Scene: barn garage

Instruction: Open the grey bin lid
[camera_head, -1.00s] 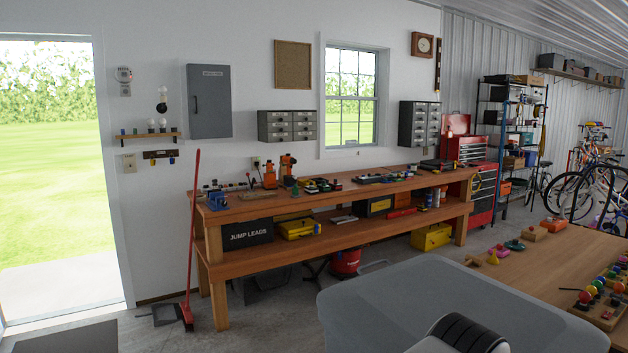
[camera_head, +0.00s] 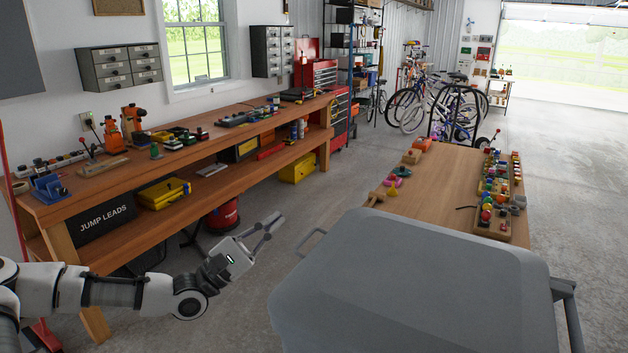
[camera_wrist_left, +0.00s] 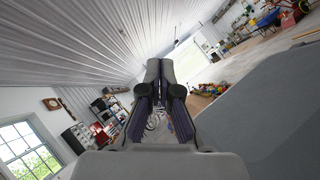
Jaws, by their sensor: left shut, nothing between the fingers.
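The grey bin lid (camera_head: 430,285) fills the lower right of the head view. It lies flat and closed, with a thin loop handle (camera_head: 311,241) at its left edge. My left gripper (camera_head: 276,220) is left of that handle, apart from it, over the floor between bin and workbench. Its fingers are shut with nothing between them. In the left wrist view my left gripper (camera_wrist_left: 160,66) points away from the bin, whose grey surface (camera_wrist_left: 265,115) shows at the right. My right gripper is out of view.
A wooden workbench (camera_head: 220,147) with tools stands along the left wall. A wooden table (camera_head: 432,185) with small coloured items stands just behind the bin. Bicycles (camera_head: 440,105) stand further back. Concrete floor (camera_head: 570,175) is clear at the right.

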